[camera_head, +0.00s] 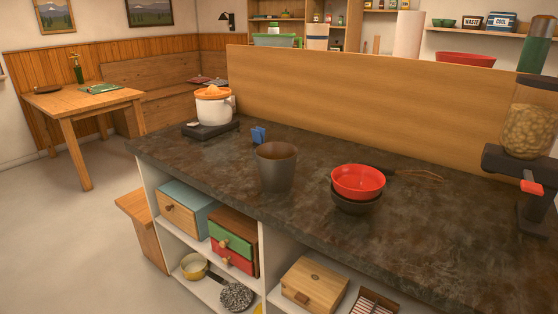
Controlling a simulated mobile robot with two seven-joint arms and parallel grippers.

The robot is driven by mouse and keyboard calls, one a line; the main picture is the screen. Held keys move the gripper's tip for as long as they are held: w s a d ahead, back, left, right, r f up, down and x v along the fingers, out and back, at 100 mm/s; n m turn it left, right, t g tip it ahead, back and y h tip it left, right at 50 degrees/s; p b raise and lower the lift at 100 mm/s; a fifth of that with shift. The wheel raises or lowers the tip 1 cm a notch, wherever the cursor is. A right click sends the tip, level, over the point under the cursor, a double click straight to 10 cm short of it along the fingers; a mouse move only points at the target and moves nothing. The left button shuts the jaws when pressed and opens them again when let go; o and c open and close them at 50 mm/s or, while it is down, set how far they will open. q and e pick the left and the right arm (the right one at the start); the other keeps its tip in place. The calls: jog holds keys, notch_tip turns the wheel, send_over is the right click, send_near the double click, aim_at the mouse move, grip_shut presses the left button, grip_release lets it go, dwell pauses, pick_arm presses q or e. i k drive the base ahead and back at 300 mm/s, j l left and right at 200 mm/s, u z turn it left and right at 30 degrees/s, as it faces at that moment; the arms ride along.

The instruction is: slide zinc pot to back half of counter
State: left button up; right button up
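A dark grey, tapered pot (276,168), which looks like the zinc pot, stands upright on the dark stone counter (420,225). It is close to the counter's front edge, left of the bowls, and its inside looks empty from here. The back half of the counter runs along a wooden back panel (370,100). Neither of my grippers shows in the head view.
A red bowl (358,181) sits in a black bowl (355,203) right of the pot. A dispenser (528,130) stands far right. Counter behind the pot is mostly clear.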

aim_at(277, 162)
jog(key=z, duration=0.65)
jog(key=j+z, duration=0.5)
jog(key=z, duration=0.15)
jog(key=j+z, duration=0.35)
jog(key=k+j+z, duration=0.1)
jog(key=j+z, duration=0.15)
jog(key=j, duration=0.15)
jog(key=k+j+z, duration=0.1)
jog(key=j+z, duration=0.15)
jog(key=k+j, duration=0.1)
jog(key=j, duration=0.25)
jog(key=k+j+z, duration=0.1)
jog(key=j, duration=0.25)
jog(key=k+j, duration=0.15)
jog(key=j, duration=0.15)
